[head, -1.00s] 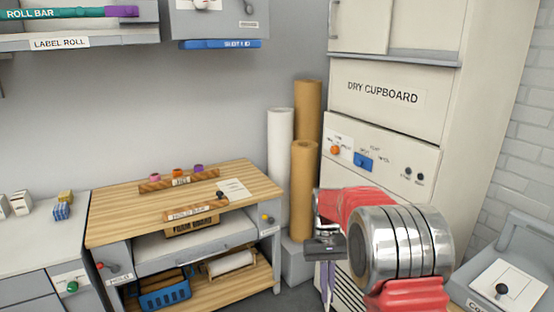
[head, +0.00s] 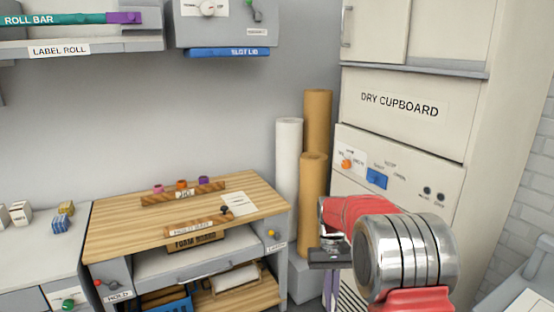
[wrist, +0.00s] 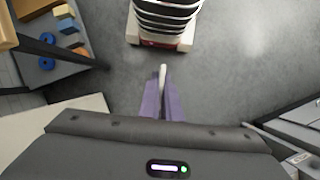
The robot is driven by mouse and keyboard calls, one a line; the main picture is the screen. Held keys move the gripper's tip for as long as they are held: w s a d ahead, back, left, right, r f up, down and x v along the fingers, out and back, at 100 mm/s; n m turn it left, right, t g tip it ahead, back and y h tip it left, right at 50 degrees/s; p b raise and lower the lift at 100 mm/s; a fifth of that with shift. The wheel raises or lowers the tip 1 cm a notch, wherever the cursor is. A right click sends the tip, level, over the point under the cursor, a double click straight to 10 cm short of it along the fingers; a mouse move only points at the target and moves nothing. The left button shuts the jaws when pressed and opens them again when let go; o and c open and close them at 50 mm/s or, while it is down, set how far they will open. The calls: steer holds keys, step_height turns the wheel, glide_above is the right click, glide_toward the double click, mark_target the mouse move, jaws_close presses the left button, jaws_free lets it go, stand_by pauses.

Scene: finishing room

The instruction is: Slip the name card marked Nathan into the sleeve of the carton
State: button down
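My gripper (wrist: 162,100) shows in the wrist view with its two purple fingers close together, pointing down at the grey floor. A thin pale piece (wrist: 163,74) shows edge-on between the fingertips and sticks out past them; no writing can be read on it, so I cannot tell whether it is the Nathan card. In the head view the fingers are mostly cut off at the bottom edge. No carton with a sleeve can be made out for sure. Small white boxes (head: 19,213) stand on the grey counter at the left.
A wooden-topped bench (head: 130,225) holds a white sheet (head: 238,204) and wooden racks. Paper rolls (head: 313,195) stand between it and the dry cupboard (head: 400,105). A label roll shelf (head: 110,48) hangs at upper left. Open floor (wrist: 225,80) lies below my gripper.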

steer(key=shift+d, duration=0.1)
steer(key=s+d+r, duration=0.8)
steer(key=d+r, duration=0.2)
steer(key=d, duration=0.2)
steer(key=s+d+r, duration=0.7)
steer(key=d+r, duration=0.4)
steer(key=d, duration=0.2)
steer(key=s+d+r, duration=0.1)
steer(key=s+r, duration=0.4)
steer(key=s, duration=0.4)
steer(key=s+d+r, duration=0.2)
steer(key=s+r, duration=0.3)
steer(key=s, duration=0.3)
steer(key=s+d+r, duration=0.2)
steer(key=s+r, duration=0.2)
steer(key=s, duration=0.5)
steer(key=shift+s+r+n, duration=0.3)
steer(key=shift+r, duration=0.1)
steer(key=shift+f, duration=0.15)
